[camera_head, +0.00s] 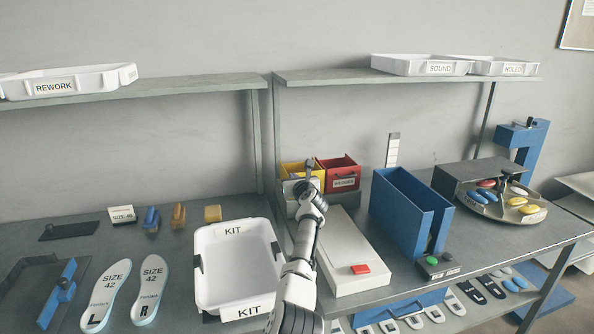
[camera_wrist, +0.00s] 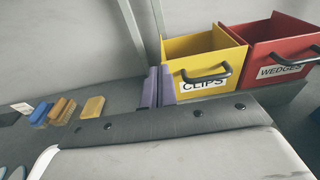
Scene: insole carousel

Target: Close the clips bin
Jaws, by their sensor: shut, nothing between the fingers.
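The yellow clips bin (camera_wrist: 202,45) is at the upper right of the wrist view, with a CLIPS label and a black bar handle (camera_wrist: 207,76) on its front. Its open top shows the inside. In the head view the clips bin (camera_head: 289,168) is partly hidden behind my arm. My gripper (camera_wrist: 158,72) shows as two purple fingers close together, shut and empty, just left of the bin's front in the wrist view. In the head view my gripper (camera_head: 309,164) is in front of the bin. I cannot tell whether it touches the bin.
The red wedges bin (camera_head: 341,172) stands right beside the clips bin, its open top also showing. A white kit tray (camera_head: 202,270) is left of my arm. Shelf posts rise behind.

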